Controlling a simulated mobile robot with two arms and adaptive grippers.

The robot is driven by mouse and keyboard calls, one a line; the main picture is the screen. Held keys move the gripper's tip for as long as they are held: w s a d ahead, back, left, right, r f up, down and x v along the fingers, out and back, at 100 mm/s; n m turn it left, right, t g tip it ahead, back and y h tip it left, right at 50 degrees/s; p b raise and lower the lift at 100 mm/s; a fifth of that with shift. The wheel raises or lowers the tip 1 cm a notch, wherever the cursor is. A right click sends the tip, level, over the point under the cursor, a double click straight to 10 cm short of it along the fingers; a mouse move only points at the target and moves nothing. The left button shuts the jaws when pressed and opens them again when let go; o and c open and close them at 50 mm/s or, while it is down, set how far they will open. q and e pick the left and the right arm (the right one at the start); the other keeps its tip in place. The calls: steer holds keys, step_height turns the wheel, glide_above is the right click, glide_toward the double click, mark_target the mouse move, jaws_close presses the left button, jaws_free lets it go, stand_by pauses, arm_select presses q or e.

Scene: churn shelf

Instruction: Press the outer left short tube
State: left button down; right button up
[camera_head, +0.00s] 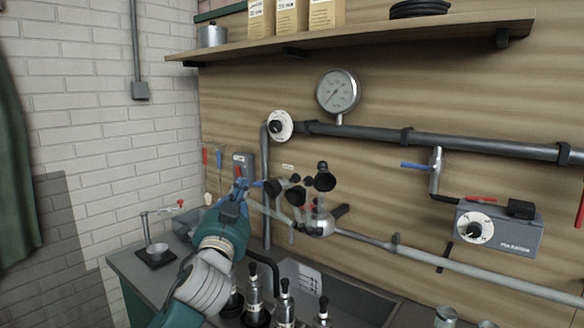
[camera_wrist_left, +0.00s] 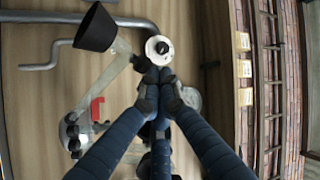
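The milking claw (camera_head: 319,224) hangs in front of the wooden wall, with several short tubes and black cups around it. A pale tube (camera_head: 275,213) runs from its left side toward my left gripper (camera_head: 245,186). A black cup (camera_head: 272,188) is just right of the gripper. In the left wrist view, the gripper's dark fingertips (camera_wrist_left: 160,92) are close together. A clear short tube (camera_wrist_left: 118,68) with a black cup (camera_wrist_left: 95,28) lies left of them. I cannot tell whether the tips touch a tube. My right gripper is not in view.
A grey pipe (camera_head: 450,145) with a gauge (camera_head: 338,91) crosses the wall above. The pulsator box (camera_head: 498,232) is at the right. Several black-topped bottles (camera_head: 254,290) stand below, near the sink (camera_head: 355,300). A strip cup stand (camera_head: 156,254) is at the left.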

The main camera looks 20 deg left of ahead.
arm_select(q)
steer(key=a+f, duration=0.1)
steer(key=s+a+f+b, duration=0.1)
steer(key=f, duration=0.1)
steer(key=shift+a+f, duration=0.2)
stand_by(0.5)
steer(key=v, duration=1.2)
steer(key=shift+d+r, duration=0.2)
steer(key=shift+d, duration=0.1)
steer(key=shift+s+f, duration=0.1)
